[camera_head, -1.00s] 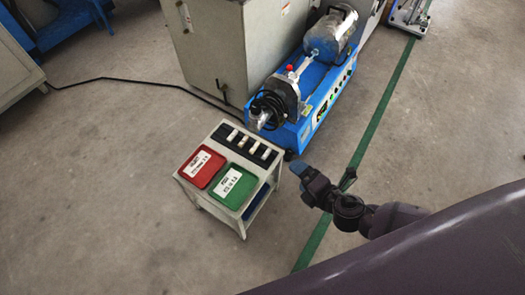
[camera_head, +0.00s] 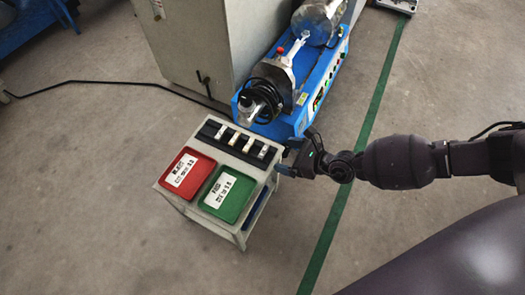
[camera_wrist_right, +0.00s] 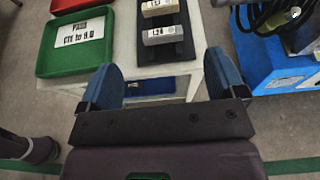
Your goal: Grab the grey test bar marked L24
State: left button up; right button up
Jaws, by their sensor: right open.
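The grey test bar marked L24 (camera_wrist_right: 162,35) lies in a black holder in the right wrist view, its label facing up. In the head view it appears to be the bar (camera_head: 263,152) at the right end of the black rack (camera_head: 240,142). My right gripper (camera_wrist_right: 163,78) is open and empty, its blue fingers apart just short of the bar and roughly in line with it. In the head view my right gripper (camera_head: 287,168) is beside the right edge of the small cart (camera_head: 170,190). My left gripper is out of view.
A paler bar (camera_wrist_right: 159,7) lies beyond L24. A red tray (camera_head: 187,172) and a green PASS tray (camera_head: 228,194) sit on the cart. A blue machine (camera_head: 305,95) with a black cable stands close behind the rack. Open floor lies in front.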

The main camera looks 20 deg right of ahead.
aim_at(264, 151)
jog(key=b+x, duration=0.1)
jog(key=x, duration=0.2)
jog(key=f+x, duration=0.1)
jog(key=x, duration=0.3)
jog(key=shift+b, duration=0.35)
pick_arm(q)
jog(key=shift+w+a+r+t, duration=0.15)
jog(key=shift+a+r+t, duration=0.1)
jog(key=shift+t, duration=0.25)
pick_arm(e)
jog(key=shift+w+a, duration=0.15)
jog(key=shift+w, duration=0.15)
jog(key=c, duration=1)
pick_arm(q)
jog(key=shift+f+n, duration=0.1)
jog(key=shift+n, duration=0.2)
pick_arm(e)
jog(key=shift+r, duration=0.2)
